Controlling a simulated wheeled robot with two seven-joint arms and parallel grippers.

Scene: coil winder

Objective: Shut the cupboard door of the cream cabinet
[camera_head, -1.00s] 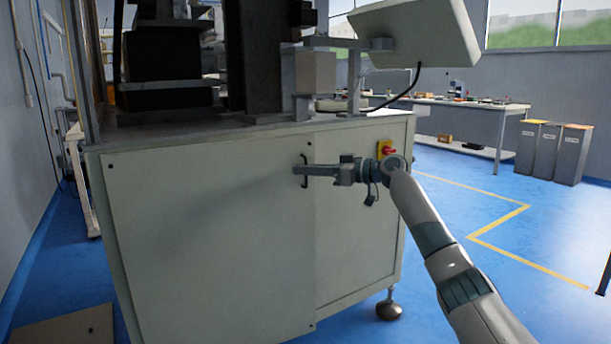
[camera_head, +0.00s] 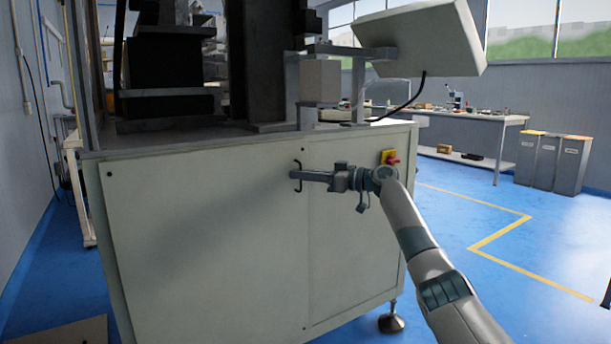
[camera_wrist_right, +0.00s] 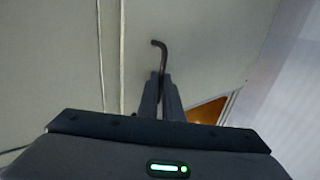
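The cream cabinet (camera_head: 350,255) stands in front of me as the machine's base. Its wide door (camera_head: 200,250) fills most of the front and looks flush or nearly flush; I cannot tell if a small gap is left. The dark handle (camera_head: 298,177) is near the door's upper right edge. My right gripper (camera_head: 297,175) reaches it from the right. In the right wrist view, its two fingers (camera_wrist_right: 161,95) are close together on either side of the handle bar (camera_wrist_right: 162,58), and look shut on it. My left gripper is not in view.
A red and yellow switch (camera_head: 389,157) sits on the cabinet front beside my right wrist. Winding machinery (camera_head: 170,70) and a tilted screen (camera_head: 425,40) stand on top. A workbench (camera_head: 460,115) and grey bins (camera_head: 550,160) are behind right. Blue floor to the right is clear.

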